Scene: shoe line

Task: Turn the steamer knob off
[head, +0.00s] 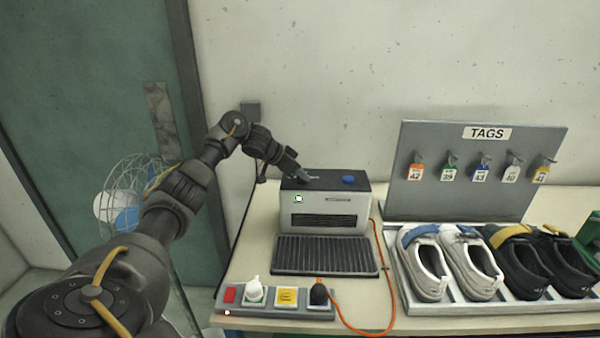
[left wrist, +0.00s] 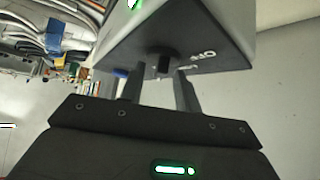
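The steamer (head: 345,209) is a grey box with a dark top and a lit green light on its front, standing at the left of the table. Its knob (left wrist: 160,61) is a small dark stub on the top panel, with white marks beside it in the left wrist view; in the head view it is hidden by my gripper. My left gripper (head: 304,177) is low over the top's left part. In the left wrist view the left gripper (left wrist: 158,82) has its fingers apart, one on each side of the knob, with gaps showing. My right gripper is out of view.
A blue button (head: 349,180) is on the steamer's top. A ridged black plate (head: 325,256) lies in front. A power strip (head: 262,309) with an orange cable (head: 391,290) sits at the table's front edge. A tag board (head: 470,185) and a shoe tray (head: 500,317) stand right.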

